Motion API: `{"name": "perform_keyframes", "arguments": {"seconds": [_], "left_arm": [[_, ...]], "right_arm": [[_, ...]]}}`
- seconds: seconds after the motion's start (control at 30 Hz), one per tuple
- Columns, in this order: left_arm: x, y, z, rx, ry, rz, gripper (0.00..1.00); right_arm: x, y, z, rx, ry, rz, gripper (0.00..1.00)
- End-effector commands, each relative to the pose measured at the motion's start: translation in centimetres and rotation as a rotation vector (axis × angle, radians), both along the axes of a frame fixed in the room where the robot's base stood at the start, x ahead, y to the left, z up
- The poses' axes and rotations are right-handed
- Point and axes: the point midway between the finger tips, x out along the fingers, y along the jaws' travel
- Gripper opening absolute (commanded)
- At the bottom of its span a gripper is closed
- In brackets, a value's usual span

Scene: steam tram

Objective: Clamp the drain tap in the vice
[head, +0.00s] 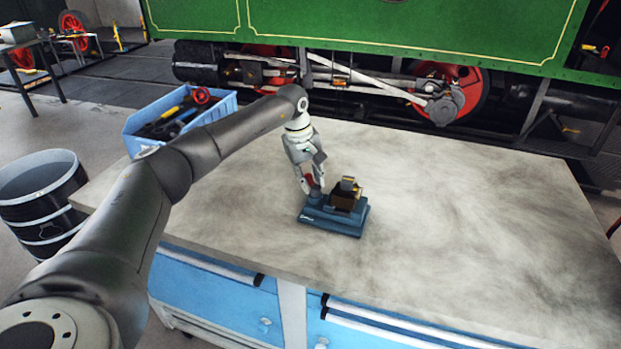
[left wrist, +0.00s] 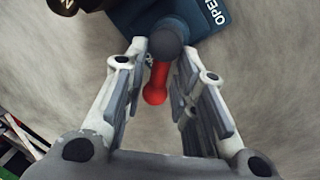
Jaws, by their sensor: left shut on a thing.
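The blue vice (head: 333,222) stands on the workbench, and part of its blue body with the word OPEN (left wrist: 215,12) shows in the left wrist view. A brown block with grey and brass-coloured parts (head: 347,190) sits on top of the vice. The drain tap seems to be among these parts, but I cannot tell its outline or how tightly it is held. My left gripper (head: 314,190) is at the vice's left side, pointing down. My right gripper is not in view.
The grey workbench top (head: 470,220) is clear to the right of the vice. A blue bin (head: 215,110) of tools stands at the bench's back left. A dark drum (head: 40,195) is on the floor at left. The green steam tram (head: 420,25) stands behind.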

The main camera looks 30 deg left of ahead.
Motion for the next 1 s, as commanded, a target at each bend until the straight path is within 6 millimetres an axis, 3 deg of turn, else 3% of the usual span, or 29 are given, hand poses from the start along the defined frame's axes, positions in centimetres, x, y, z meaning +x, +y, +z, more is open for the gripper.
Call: {"name": "perform_keyframes", "arguments": {"seconds": [0.1, 0.47, 0.57, 1.0], "left_arm": [[0.1, 0.0, 0.1, 0.000, -0.003, 0.001, 0.36], [0.0, 0.1, 0.4, -0.001, -0.002, 0.001, 0.36], [-0.2, 0.2, 1.5, 0.000, -0.003, 0.000, 0.36], [-1.5, 1.2, 10.0, 0.000, -0.005, 0.002, 0.36]], "right_arm": [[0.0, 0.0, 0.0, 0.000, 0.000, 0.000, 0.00], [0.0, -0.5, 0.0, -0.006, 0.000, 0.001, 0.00], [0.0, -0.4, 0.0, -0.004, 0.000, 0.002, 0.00], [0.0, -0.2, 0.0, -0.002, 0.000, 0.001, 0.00]]}}
